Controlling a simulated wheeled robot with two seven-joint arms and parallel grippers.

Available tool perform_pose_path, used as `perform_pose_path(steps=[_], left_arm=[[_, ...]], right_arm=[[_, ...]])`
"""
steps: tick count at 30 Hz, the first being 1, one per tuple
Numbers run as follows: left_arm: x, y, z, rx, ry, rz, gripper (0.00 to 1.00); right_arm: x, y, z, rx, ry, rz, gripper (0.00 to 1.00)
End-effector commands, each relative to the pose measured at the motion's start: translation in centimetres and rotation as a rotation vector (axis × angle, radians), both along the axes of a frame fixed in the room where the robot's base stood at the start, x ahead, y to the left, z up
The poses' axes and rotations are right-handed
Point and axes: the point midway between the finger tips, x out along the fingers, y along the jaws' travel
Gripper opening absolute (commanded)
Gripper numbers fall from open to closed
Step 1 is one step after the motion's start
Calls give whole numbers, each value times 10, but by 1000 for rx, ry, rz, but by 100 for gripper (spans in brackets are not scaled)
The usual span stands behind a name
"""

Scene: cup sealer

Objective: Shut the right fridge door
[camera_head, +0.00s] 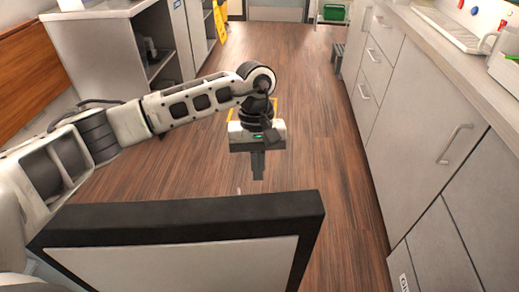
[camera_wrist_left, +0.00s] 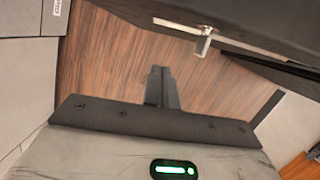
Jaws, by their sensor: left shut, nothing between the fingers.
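The fridge door (camera_head: 185,222) seems to be the panel with a thick black frame and pale inner face in the head view's lower part. It stands open across the aisle; its lower part is cut off. My left gripper (camera_head: 258,178) hangs above the floor on the far side of the door's top edge, pointing down. Its fingers are together and empty, and look apart from the door. In the left wrist view the shut fingers (camera_wrist_left: 161,88) show over wood floor, with a dark door-like panel (camera_wrist_left: 250,20) bearing a pale strip and metal bracket at top right. My right gripper is out of view.
Grey cabinets (camera_head: 425,130) with handles and a counter line the right side. A grey shelf unit (camera_head: 105,45) stands at the left back, near a yellow sign (camera_head: 220,22).

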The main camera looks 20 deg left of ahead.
Motion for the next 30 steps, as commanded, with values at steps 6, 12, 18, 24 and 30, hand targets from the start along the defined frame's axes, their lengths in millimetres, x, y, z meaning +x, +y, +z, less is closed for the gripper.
perform_pose_path(steps=[6, 12, 18, 24, 30], left_arm=[[-11, -5, -44, 1, 4, 0, 0], [-37, -19, -39, 0, 0, -2, 0], [-45, -23, -41, 2, -1, 0, 0], [-45, -23, -42, 1, -2, 1, 0], [-46, -22, -42, 2, -1, -1, 0]], right_arm=[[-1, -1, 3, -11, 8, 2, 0], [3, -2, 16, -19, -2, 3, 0], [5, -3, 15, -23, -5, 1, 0], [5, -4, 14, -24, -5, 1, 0], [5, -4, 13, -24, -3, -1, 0]])
